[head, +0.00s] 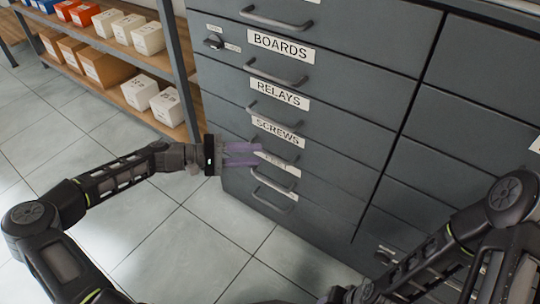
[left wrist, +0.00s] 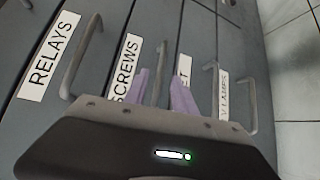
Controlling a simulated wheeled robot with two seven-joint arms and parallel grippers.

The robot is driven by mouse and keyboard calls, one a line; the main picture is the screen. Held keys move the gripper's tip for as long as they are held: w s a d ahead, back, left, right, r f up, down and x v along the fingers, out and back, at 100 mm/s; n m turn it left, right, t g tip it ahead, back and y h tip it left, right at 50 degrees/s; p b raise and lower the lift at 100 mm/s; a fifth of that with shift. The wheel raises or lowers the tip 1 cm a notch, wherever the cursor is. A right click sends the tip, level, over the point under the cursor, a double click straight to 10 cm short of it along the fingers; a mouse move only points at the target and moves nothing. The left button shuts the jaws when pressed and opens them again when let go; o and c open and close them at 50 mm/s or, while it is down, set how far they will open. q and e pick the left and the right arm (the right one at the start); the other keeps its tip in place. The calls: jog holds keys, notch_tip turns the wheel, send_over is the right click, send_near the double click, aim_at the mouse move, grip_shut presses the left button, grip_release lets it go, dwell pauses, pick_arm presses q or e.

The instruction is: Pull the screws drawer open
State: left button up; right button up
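The SCREWS drawer (head: 325,160) is a grey front in the cabinet's left column, flush with its neighbours. Its label (head: 277,131) shows in the head view and also in the left wrist view (left wrist: 126,66). Its bar handle (left wrist: 161,72) sits below the label, partly hidden behind my fingers in the head view. My left gripper (head: 258,153) is at this handle with its purple fingers apart. In the left wrist view the fingers (left wrist: 160,82) lie either side of the handle's line; contact cannot be told. My right arm is at the lower right, its gripper not visible.
The RELAYS drawer (head: 350,135) is above and two more labelled drawers are below, with similar handles close by. A shelf (head: 118,68) with several boxes stands left of the cabinet. The tiled floor (head: 190,240) in front is clear.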

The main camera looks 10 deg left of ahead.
aim_at(270, 153)
pick_arm(q)
jog(key=b+x, duration=0.1)
jog(key=x, duration=0.4)
jog(key=shift+w+d, duration=0.1)
jog(key=shift+d, duration=0.15)
grip_shut()
dwell(1.2)
